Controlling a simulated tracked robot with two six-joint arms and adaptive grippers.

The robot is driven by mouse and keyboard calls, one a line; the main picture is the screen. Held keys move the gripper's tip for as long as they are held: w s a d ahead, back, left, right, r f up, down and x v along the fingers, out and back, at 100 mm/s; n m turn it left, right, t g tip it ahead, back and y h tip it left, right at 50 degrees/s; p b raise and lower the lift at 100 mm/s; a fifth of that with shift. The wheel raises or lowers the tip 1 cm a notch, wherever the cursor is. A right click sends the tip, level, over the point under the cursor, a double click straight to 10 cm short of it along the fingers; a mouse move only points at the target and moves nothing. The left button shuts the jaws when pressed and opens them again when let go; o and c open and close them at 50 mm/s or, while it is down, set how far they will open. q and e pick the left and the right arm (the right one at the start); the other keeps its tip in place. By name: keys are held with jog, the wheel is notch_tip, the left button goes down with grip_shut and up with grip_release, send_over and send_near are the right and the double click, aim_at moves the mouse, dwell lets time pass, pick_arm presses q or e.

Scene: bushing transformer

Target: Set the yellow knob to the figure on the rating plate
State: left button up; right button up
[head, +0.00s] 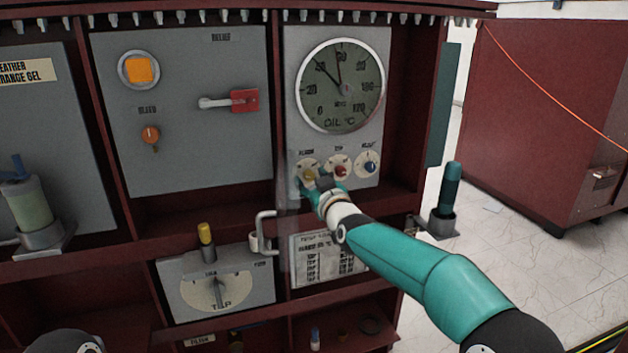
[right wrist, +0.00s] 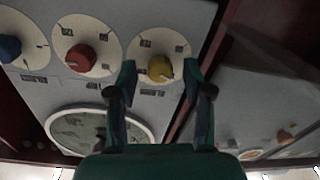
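The yellow knob (head: 309,174) is the leftmost of three small knobs below the oil dial in the head view. It also shows in the right wrist view (right wrist: 160,68), on a pale round scale whose figures are too small to read. My right gripper (head: 321,180) is at this knob. In the right wrist view its two fingers (right wrist: 159,82) stand apart, one on each side of the knob, with gaps visible. A white plate with rows of small print (head: 325,258) sits below; its text is not legible and my right arm partly covers it. My left gripper is not in view.
The red knob (head: 341,171) and blue knob (head: 370,163) are close on the right. The oil dial (head: 341,86) is above. A metal handle (head: 262,232) sticks out at lower left of the knobs. A tap dial (head: 217,292) is below left.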

grip_shut()
jog(key=shift+f+m+b, duration=0.15)
jog(key=shift+m+b, duration=0.55)
jog(key=shift+b, duration=0.1)
jog(key=shift+m+b, duration=0.95)
jog(key=shift+m, duration=0.15)
jog(key=m+b, duration=0.1)
jog(key=m, duration=0.1)
jog(key=shift+d+m, duration=0.1)
jog(key=shift+m, duration=0.2)
jog(key=shift+m+b, duration=0.8)
jog(key=shift+m, duration=0.6)
